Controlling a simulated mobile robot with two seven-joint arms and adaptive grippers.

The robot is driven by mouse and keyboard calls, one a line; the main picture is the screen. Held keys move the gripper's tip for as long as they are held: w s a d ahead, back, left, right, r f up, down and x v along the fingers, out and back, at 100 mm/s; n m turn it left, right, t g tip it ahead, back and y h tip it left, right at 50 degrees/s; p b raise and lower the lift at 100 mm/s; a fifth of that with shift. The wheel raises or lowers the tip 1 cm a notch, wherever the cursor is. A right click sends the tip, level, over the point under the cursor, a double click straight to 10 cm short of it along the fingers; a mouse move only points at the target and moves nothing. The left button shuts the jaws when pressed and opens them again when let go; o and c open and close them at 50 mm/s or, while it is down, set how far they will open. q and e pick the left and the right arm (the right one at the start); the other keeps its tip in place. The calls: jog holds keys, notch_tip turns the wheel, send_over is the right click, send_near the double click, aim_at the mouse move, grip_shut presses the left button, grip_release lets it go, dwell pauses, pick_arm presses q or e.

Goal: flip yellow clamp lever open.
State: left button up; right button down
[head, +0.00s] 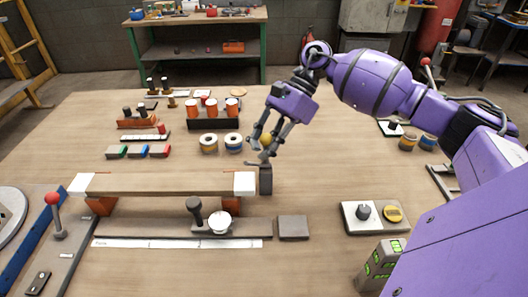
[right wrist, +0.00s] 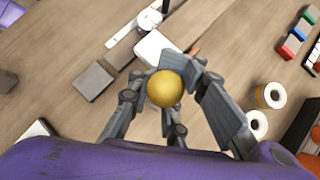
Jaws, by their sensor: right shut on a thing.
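The yellow clamp lever's round knob (head: 266,139) shows between the fingers of my right gripper (head: 262,146), above a dark upright block (head: 266,180) at the right end of a wooden bar (head: 165,184). In the right wrist view the yellow ball (right wrist: 165,89) sits between the fingers of my right gripper (right wrist: 168,100), which is shut on it. The lever's shaft and pivot are mostly hidden by the fingers. My left gripper is not in view.
White blocks cap the bar's ends. In front are a black-knobbed post (head: 195,208), a white round cap (head: 219,222) and a grey square (head: 293,227). Behind are tape rolls (head: 209,143) and a rack of orange cups (head: 213,115). A red-knobbed lever (head: 53,199) stands left.

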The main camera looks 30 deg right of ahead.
jog(key=shift+w+r, duration=0.15)
jog(key=c, duration=1.7)
grip_release()
jog(key=shift+d, duration=0.1)
jog(key=shift+c, duration=0.2)
jog(key=v, duration=1.1)
jog(key=shift+d+r, duration=0.3)
